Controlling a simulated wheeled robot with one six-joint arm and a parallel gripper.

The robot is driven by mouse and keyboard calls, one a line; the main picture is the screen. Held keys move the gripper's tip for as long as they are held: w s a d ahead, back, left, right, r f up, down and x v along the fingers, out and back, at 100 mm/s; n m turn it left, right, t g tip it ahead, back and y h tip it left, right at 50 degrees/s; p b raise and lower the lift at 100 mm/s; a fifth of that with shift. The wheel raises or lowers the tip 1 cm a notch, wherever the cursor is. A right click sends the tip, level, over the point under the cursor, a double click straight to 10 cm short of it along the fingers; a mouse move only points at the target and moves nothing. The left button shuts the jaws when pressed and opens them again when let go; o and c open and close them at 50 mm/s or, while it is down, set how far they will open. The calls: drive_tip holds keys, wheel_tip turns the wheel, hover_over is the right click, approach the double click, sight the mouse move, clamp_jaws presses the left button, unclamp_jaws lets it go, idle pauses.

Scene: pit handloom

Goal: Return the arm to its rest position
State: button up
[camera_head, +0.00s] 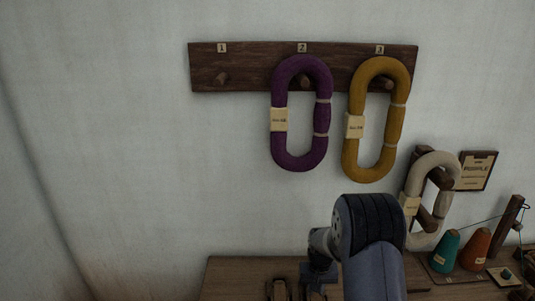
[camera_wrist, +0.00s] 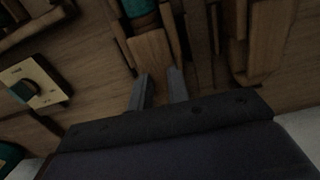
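My arm (camera_head: 370,240) rises from the bottom of the head view, and its wrist bends down over the wooden table. My gripper (camera_head: 318,275) points down near the table's front part, its fingertips hard to make out there. In the wrist view, the two grey fingers of my gripper (camera_wrist: 160,80) stand apart with nothing visible between them. A wooden block (camera_wrist: 150,48) with a teal piece (camera_wrist: 139,8) behind it lies just beyond the fingertips. I cannot tell whether the fingers touch it.
A wall rack (camera_head: 240,68) numbered 1 to 3 holds a purple hank (camera_head: 322,120) and a mustard hank (camera_head: 393,130); peg 1 is bare. A cream hank (camera_head: 413,185), teal cone (camera_head: 444,252) and orange cone (camera_head: 475,250) stand right. The wall area left is clear.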

drive_tip(key=shift+r+n, duration=0.2)
drive_tip(key=shift+n, duration=0.2)
drive_tip(key=shift+f, duration=0.1)
